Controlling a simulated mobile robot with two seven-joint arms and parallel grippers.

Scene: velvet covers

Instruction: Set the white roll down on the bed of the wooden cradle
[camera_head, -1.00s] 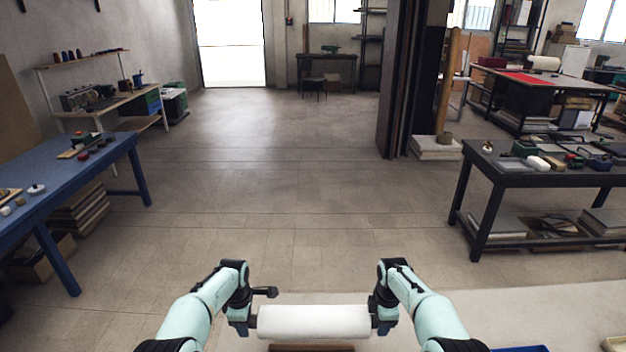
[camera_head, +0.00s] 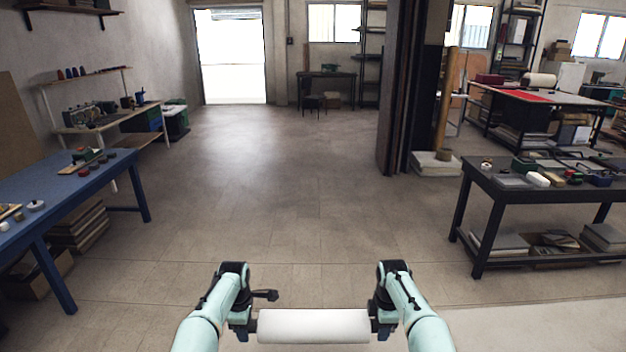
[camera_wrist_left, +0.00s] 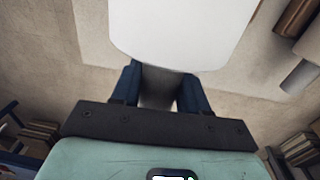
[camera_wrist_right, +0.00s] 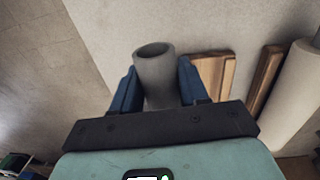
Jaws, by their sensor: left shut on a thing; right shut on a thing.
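The white roll (camera_head: 313,326) hangs level between my two grippers at the bottom of the head view. My left gripper (camera_head: 250,326) is shut on its left end stub. In the left wrist view the roll's white body (camera_wrist_left: 185,30) is past the fingers. My right gripper (camera_head: 377,325) is shut on the right end. In the right wrist view a grey stub (camera_wrist_right: 154,75) sits between the fingers. Wooden pieces (camera_wrist_right: 265,78), apparently the cradle, lie below and to the right in that view. They are out of the head view. I cannot tell the roll's height above them.
A second pale roll (camera_wrist_right: 298,95) lies beside the wooden pieces. A pale surface (camera_head: 530,330) extends to the right in the head view. A blue table (camera_head: 75,185) stands left and a dark workbench (camera_head: 540,185) right. The floor between them is clear.

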